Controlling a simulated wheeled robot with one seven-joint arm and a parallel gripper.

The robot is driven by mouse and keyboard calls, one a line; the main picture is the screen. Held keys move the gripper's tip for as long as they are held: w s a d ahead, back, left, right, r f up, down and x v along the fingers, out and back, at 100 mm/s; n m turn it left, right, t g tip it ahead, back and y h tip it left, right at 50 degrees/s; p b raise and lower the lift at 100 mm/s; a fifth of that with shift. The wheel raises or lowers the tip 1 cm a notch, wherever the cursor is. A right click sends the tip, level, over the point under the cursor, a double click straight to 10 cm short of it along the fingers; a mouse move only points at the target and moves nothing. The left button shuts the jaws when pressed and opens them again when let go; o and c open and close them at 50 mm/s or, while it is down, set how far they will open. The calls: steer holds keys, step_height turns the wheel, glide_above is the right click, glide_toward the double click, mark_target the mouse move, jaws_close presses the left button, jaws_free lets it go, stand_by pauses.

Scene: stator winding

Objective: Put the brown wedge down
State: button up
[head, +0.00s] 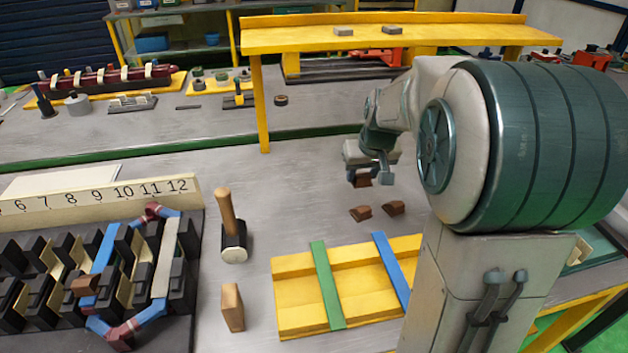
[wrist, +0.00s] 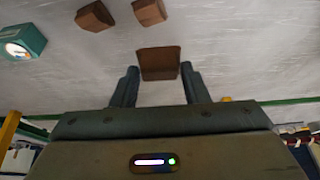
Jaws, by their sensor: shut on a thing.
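A brown wedge (wrist: 158,64) sits between the two fingertips of my gripper (wrist: 157,72) in the wrist view. My gripper is shut on it. In the head view my gripper (head: 361,174) points down over the grey bench, with the held wedge (head: 362,181) just under it. I cannot tell whether the wedge touches the bench. Two more brown wedges (head: 361,213) (head: 393,208) lie loose on the bench, nearer the camera than my gripper. They also show at the top of the wrist view (wrist: 95,16) (wrist: 149,11). Another brown wedge (head: 86,285) sits on the black stator at the left.
A yellow tray (head: 290,291) with a green strip (head: 326,285) and a blue strip (head: 391,266) stands in front. A mallet (head: 231,225) and a wooden block (head: 232,307) are left of it. A yellow shelf (head: 380,38) spans the back. Bare bench surrounds the loose wedges.

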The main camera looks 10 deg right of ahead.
steer(key=shift+w, duration=0.4)
steer(key=p, duration=0.2)
glide_above(319, 195)
steer(key=s, duration=0.2)
steer(key=f, duration=0.6)
steer(key=shift+w+f, duration=0.25)
steer(key=shift+f, duration=2.2)
steer(key=shift+f, duration=0.25)
steer(key=o, duration=1)
steer(key=shift+r, duration=0.1)
